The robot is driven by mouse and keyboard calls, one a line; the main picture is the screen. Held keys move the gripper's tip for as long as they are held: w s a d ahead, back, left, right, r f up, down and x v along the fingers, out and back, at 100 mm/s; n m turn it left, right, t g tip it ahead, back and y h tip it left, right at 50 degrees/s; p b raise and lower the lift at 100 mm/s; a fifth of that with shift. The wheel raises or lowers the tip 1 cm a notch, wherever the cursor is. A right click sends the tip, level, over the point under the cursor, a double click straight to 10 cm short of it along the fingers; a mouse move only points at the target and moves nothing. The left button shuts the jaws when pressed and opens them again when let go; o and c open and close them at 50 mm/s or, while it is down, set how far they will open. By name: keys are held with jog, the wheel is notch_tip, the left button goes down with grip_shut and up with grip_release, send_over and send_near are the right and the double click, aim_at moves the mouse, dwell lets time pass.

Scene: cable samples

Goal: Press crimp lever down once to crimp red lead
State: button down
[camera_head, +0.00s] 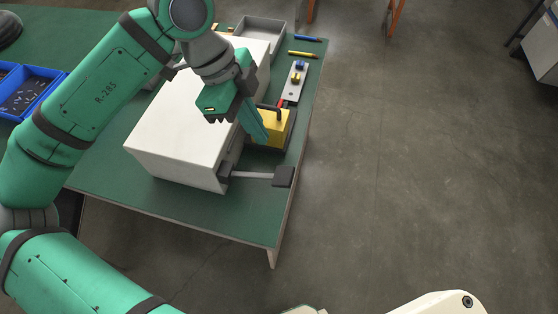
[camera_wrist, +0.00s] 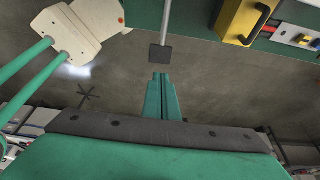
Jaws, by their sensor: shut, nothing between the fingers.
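The crimp lever is a pale rod with a dark square pad (camera_head: 283,176). It sticks out to the right from the near end of a white box-shaped machine (camera_head: 190,115), with the pad out beside the table edge. In the wrist view the lever pad (camera_wrist: 160,53) is just beyond my fingertips, with a gap in the picture. My gripper (camera_head: 262,137) is shut and empty, fingers pointing down in front of the yellow block; it also shows in the wrist view (camera_wrist: 161,76). A small red piece (camera_head: 280,103), perhaps the red lead, shows behind the yellow block; its end is hidden.
A yellow block (camera_head: 268,130) with a black handle stands beside the machine. Behind it lie a grey strip with connectors (camera_head: 294,84), a yellow pen (camera_head: 303,54) and a blue pen (camera_head: 307,38). A grey tray (camera_head: 260,30) is at the back. Floor right of the table is clear.

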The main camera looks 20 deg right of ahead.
aim_at(286, 175)
dwell(0.3)
jog(key=x, duration=1.4)
jog(key=shift+a, duration=0.1)
jog(key=shift+f, duration=0.15)
